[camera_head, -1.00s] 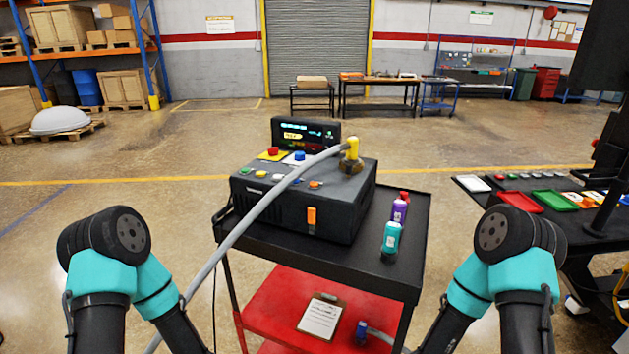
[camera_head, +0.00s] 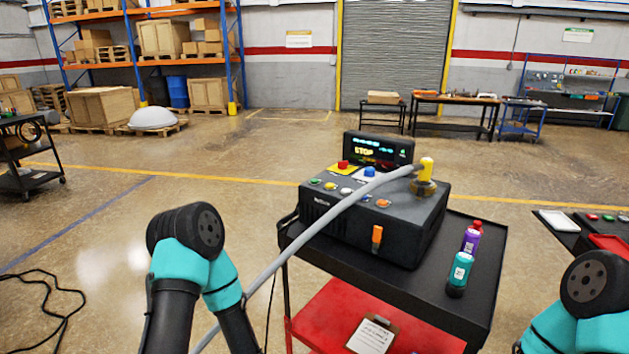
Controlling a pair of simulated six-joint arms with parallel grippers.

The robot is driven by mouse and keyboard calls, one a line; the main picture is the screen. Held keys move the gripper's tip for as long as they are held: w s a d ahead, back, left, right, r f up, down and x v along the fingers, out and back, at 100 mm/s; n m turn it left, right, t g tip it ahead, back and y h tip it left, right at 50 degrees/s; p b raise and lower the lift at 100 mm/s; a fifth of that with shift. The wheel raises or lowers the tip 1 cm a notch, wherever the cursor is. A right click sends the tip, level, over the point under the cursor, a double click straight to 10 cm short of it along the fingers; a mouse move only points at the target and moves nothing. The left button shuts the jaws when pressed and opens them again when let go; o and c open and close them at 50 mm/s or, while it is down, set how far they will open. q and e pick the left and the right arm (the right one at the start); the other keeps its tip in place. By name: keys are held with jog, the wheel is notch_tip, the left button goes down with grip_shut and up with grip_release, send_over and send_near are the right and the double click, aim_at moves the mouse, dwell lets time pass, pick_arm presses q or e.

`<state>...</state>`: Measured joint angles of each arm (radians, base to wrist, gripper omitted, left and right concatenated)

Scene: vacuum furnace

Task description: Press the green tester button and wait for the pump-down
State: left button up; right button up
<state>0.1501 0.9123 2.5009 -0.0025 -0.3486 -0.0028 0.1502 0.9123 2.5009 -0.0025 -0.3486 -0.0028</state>
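The tester is a black box (camera_head: 362,238) on the top shelf of a black cart. Its green button (camera_head: 315,181) is at the left end of a row of small coloured buttons on the sloped top. A raised red button (camera_head: 343,164) and a blue button (camera_head: 370,172) sit behind the row. The display (camera_head: 378,150) behind them shows "STOP" in yellow. A grey hose (camera_head: 318,230) runs from a yellow fitting (camera_head: 426,170) across the tester's front to the lower left. Only elbow parts of my two arms show; neither gripper is in view.
A teal bottle (camera_head: 459,275) and a purple bottle (camera_head: 470,242) stand right of the tester on the cart (camera_head: 480,300). A clipboard (camera_head: 371,336) lies on its red lower shelf. A black cable (camera_head: 50,310) lies on the floor at left. Another cart (camera_head: 30,180) stands far left.

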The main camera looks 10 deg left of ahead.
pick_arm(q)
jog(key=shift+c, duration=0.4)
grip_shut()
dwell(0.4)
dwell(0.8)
